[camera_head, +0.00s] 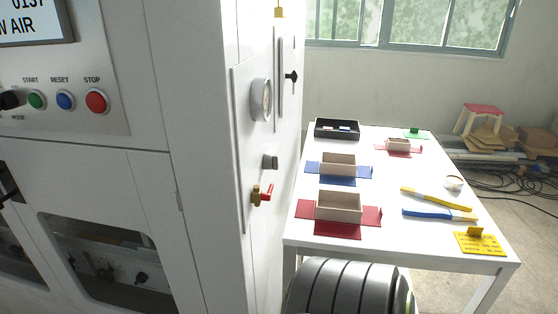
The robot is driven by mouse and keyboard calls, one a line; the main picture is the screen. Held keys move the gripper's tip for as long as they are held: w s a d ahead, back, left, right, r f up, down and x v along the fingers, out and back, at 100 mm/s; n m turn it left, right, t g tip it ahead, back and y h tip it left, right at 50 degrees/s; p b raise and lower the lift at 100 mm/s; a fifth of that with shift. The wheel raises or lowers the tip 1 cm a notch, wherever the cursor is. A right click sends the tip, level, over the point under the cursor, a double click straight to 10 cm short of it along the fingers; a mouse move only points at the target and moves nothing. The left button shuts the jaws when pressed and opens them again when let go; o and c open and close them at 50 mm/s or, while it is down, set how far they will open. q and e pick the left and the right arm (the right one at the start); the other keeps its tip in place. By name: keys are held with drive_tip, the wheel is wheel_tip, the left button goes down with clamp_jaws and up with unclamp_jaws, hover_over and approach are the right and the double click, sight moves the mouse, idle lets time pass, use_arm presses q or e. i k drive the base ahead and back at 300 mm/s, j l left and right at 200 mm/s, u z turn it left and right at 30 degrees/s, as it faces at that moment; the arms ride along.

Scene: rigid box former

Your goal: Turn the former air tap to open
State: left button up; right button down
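The air tap (262,195) is a small brass valve with a red lever, low on the side panel of the white former cabinet (185,120). Its red lever lies roughly level in the picture, but I cannot tell its exact angle to the pipe. A round pressure gauge (262,100) sits above it, its dial seen nearly edge-on. A grey fitting (270,162) is between them. Neither of my grippers is in view.
A white table (410,255) stands right of the cabinet, holding open boxes on red and blue sheets, a black tray (337,129), brushes and a yellow card (480,242). A black handle (291,76) sticks out above the tap. Cables (510,180) lie on the floor behind.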

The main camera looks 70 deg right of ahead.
sight(265, 197)
drive_tip(key=z, duration=1.95)
